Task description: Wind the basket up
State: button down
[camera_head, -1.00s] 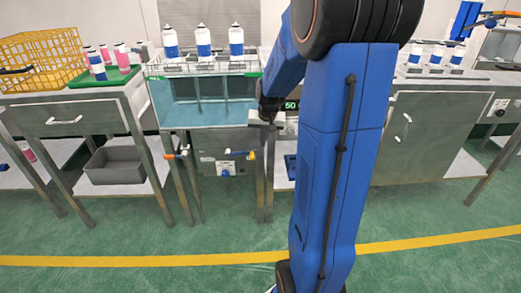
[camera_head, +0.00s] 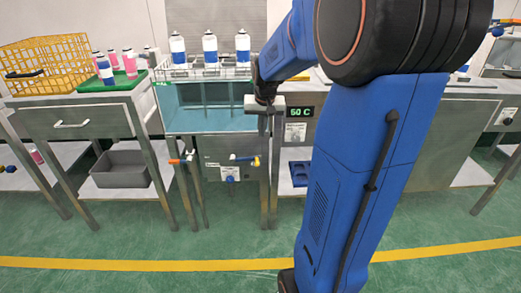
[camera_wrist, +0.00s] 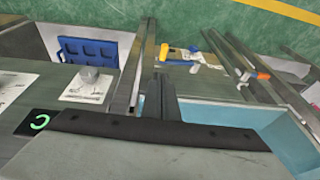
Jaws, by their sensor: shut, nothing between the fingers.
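The wire basket (camera_head: 205,72) sits at the top of the glass-fronted water bath (camera_head: 215,110) in the head view and holds three white-and-blue cans (camera_head: 210,48). It appears above the water. My gripper (camera_head: 264,126) points down at the bath's right end, beside the temperature display. In the wrist view its fingers (camera_wrist: 160,82) are together and empty, above the cabinet edge; the bath's light blue water (camera_wrist: 240,113) lies to their right. I cannot pick out a winding crank for certain; my gripper may hide part of that area.
An orange-handled valve (camera_head: 180,160), a yellow-and-blue valve (camera_head: 246,159) and a blue knob (camera_head: 229,179) are on the front below. The display (camera_head: 300,112) reads 50 C. A yellow crate (camera_head: 45,65) stands on the left table. The green floor in front is clear.

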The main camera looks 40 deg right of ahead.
send_over(258, 160)
jog(key=s, duration=0.1)
notch_tip(258, 160, down, 12)
jog(key=shift+a, duration=0.15)
jog(key=shift+a+f, duration=0.1)
jog(key=shift+f, duration=0.65)
